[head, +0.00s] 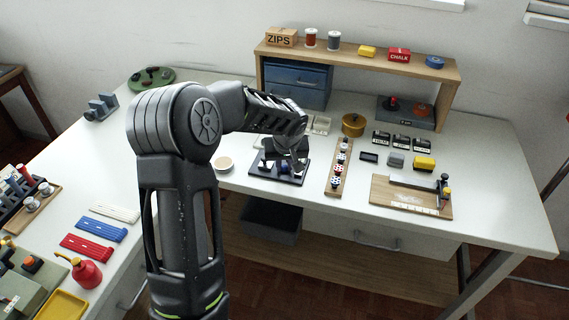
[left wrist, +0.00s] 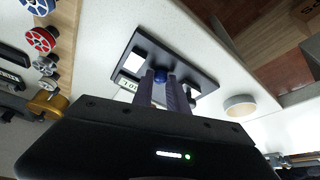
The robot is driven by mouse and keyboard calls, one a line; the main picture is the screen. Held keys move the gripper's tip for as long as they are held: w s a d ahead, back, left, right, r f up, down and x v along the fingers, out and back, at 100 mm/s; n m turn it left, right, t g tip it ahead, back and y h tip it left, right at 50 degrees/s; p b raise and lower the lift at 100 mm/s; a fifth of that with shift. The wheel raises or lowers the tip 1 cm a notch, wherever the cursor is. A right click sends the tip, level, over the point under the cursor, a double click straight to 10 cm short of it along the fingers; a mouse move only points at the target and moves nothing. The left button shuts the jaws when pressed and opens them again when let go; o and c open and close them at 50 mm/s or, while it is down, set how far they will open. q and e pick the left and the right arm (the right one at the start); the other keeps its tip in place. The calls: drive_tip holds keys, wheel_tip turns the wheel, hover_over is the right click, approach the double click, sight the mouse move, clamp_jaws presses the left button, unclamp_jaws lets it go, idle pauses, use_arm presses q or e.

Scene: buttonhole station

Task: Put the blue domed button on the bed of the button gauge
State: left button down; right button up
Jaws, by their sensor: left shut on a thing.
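My left gripper (left wrist: 168,82) is shut on the blue domed button (left wrist: 162,78), which shows as a small blue spot between the fingertips. The gripper points down over a dark rectangular plate (left wrist: 190,58) with a white pad and a small lettered label. In the head view the left gripper (head: 292,165) covers part of this dark plate (head: 262,173). I cannot tell whether the button touches the plate, nor read any name marking the plate as the button gauge. My right gripper does not show.
A wooden strip (head: 331,189) with several coloured round pieces stands right of the plate. A wooden board (head: 385,192) with a scale and rail lies farther right. A small round dish (head: 223,163) is left of the plate. The table's front edge is close.

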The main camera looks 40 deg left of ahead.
use_arm(q)
drive_tip(key=c, duration=1.6)
unclamp_jaws()
drive_tip(key=shift+f, duration=0.1)
drive_tip(key=shift+r+p, duration=0.25)
drive_tip(key=shift+p, duration=0.05)
drive_tip(key=b+v, duration=0.1)
drive_tip(key=v, duration=1)
drive_tip(key=shift+s+d+r, duration=0.1)
drive_tip(key=shift+d+r, duration=0.1)
drive_tip(key=shift+r, duration=0.15)
